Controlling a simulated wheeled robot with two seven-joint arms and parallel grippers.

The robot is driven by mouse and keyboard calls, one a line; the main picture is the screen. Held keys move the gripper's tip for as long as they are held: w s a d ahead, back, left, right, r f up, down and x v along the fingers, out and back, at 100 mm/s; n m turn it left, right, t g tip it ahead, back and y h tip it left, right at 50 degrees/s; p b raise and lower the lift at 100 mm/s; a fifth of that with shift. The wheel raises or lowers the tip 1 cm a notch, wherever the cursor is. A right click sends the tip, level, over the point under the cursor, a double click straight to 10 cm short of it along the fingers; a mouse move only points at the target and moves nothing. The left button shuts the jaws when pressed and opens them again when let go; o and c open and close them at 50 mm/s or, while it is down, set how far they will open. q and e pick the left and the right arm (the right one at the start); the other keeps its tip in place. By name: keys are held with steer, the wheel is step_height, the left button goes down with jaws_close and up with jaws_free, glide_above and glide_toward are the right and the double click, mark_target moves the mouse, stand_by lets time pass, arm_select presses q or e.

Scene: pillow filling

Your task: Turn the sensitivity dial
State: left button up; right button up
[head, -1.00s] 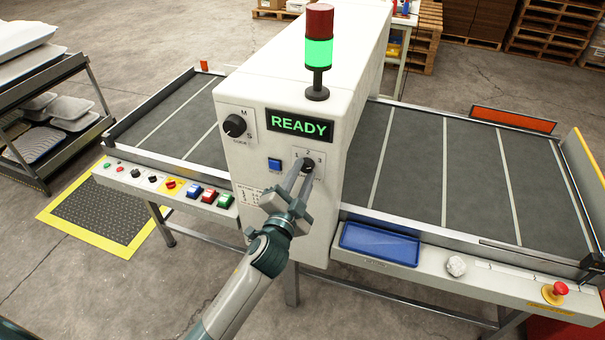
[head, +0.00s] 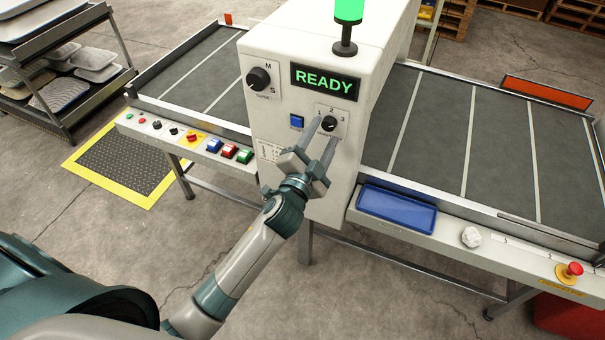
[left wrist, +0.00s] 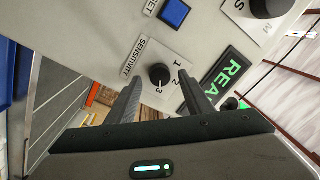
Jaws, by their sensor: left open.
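The sensitivity dial (head: 329,123) is a small black knob on a light plate marked 1, 2 and 3, on the front of the white machine below the READY display. In the left wrist view the dial (left wrist: 159,75) sits beside the word SENSITIVITY; its pale mark appears to be on the side toward 3. My left gripper (head: 327,131) is open in front of the panel, its fingers on either side of the dial. In the left wrist view the gripper (left wrist: 160,82) shows gaps between fingers and knob. My right gripper is out of view.
A blue button (head: 296,121) is left of the dial, and a larger black M/S knob (head: 258,78) is up and left. A blue tray (head: 397,208) and red stop button (head: 574,268) are on the right ledge. Conveyor belts (head: 480,140) run out both sides.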

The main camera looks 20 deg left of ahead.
arm_select(q)
steer(key=s+b, duration=0.5)
steer(key=s, duration=1.1)
steer(key=shift+f, duration=0.4)
step_height(320, 180, down, 26)
steer(key=w+r+g, duration=0.1)
steer(key=w+g, duration=0.1)
steer(key=g, duration=0.3)
steer(key=s+f+n+g+b, duration=0.15)
steer(key=s+f, duration=0.25)
steer(key=f, duration=0.6)
steer(key=s+f+n+g, duration=0.1)
steer(key=s+f+g, duration=0.15)
steer(key=f, duration=0.75)
steer(key=s+a+f+n+g, duration=0.1)
steer(key=s+a+f+g, duration=0.15)
steer(key=s+f, duration=0.9)
steer(key=s+a+f+n+g, duration=0.1)
steer(key=s+f+g, duration=0.1)
steer(key=s+f, duration=0.3)
steer(key=s+a+f+n+g+b, duration=0.1)
steer(key=s+f, duration=0.5)
steer(key=s, duration=0.6)
steer(key=s+a+f+n+g, duration=0.2)
steer(key=s+f, duration=0.4)
steer(key=s, duration=0.3)
steer(key=shift+g, duration=0.55)
